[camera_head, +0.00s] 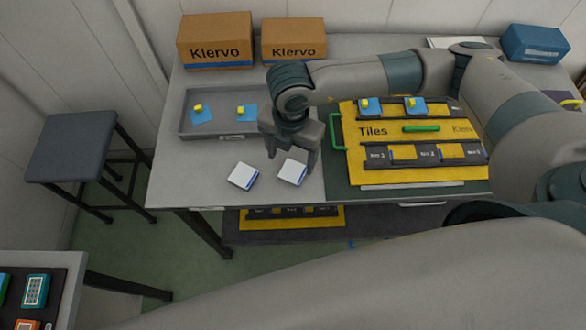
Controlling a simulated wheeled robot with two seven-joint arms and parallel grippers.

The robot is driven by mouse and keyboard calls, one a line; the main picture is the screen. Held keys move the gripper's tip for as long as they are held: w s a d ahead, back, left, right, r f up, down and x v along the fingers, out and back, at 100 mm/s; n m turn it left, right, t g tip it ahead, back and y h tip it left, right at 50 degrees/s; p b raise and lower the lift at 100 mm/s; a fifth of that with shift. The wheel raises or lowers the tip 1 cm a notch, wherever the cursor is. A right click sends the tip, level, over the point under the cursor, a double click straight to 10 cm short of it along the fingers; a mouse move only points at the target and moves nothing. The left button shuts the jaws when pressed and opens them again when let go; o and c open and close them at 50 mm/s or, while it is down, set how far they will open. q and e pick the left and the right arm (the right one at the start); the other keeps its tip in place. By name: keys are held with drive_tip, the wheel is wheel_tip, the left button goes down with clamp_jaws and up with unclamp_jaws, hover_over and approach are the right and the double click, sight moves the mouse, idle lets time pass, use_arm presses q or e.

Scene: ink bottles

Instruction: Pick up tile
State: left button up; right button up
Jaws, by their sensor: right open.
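Two white square tiles with blue edges lie on the grey table top: a left tile (243,176) and a right tile (292,173). My right gripper (291,160) points down, open and empty, at the far edge of the right tile. Whether its fingers touch or straddle that tile is unclear. A yellow case labelled Tiles (372,170) lies to the right, with dark rows of slots. Two blue pieces with yellow knobs, (369,107) and (415,105), sit in its far row. My left gripper is out of view.
A grey tray (222,131) behind the tiles holds two blue pieces with yellow knobs. Two Klervo cartons (214,42) and a blue box (534,43) stand at the back. A stool (72,148) is at left. The table's front edge is close to the tiles.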

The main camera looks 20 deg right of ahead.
sight(293, 171)
drive_tip(key=shift+d+f+p, duration=0.1)
drive_tip(key=shift+f+p, duration=0.6)
drive_tip(key=shift+p, duration=0.1)
wheel_tip(293, 171, down, 3)
drive_tip(key=shift+s+d+r+p, duration=0.1)
drive_tip(key=shift+p, duration=0.65)
drive_tip(key=shift+f, duration=0.55)
drive_tip(key=c, duration=1.2)
